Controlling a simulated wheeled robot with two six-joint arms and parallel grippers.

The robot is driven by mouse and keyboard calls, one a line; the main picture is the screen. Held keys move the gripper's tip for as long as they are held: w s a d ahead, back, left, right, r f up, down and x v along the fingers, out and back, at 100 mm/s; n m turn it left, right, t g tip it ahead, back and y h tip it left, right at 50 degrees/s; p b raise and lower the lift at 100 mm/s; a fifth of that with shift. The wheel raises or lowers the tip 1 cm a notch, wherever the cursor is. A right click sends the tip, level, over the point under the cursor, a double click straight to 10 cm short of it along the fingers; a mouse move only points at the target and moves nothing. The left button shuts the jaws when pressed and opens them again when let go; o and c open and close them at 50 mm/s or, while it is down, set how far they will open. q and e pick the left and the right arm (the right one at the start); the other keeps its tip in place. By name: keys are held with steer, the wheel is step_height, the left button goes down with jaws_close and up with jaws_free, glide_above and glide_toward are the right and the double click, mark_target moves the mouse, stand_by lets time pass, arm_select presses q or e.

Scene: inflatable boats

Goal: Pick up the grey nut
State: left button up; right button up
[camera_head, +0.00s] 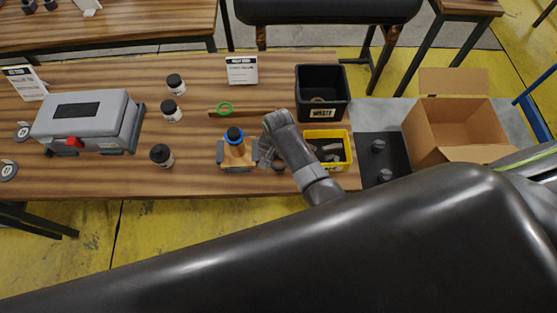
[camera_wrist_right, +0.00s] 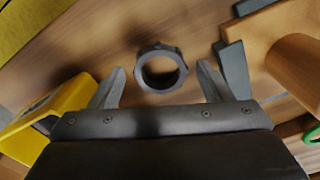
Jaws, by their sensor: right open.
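The grey nut (camera_wrist_right: 161,69) is a dark ring with a round hole, lying on the wood table. In the right wrist view it lies between the fingertips of my open right gripper (camera_head: 271,160), with clear gaps on both sides; how far below the tips it is, I cannot tell. In the head view the nut (camera_head: 279,167) shows as a small dark shape beside the gripper, partly hidden. My left gripper is not in view.
A wooden fixture with a blue ring (camera_head: 235,153) stands close left of the gripper, and a yellow bin (camera_head: 341,163) close right. A black waste bin (camera_head: 322,112), a green ring (camera_head: 224,108), bottles and a grey toolbox (camera_head: 88,122) are further off. A cardboard box (camera_head: 455,150) stands far right.

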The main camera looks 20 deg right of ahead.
steer(key=shift+f, duration=0.2)
steer(key=shift+c, duration=0.4)
steer(key=c, duration=1)
steer(key=shift+r, duration=0.15)
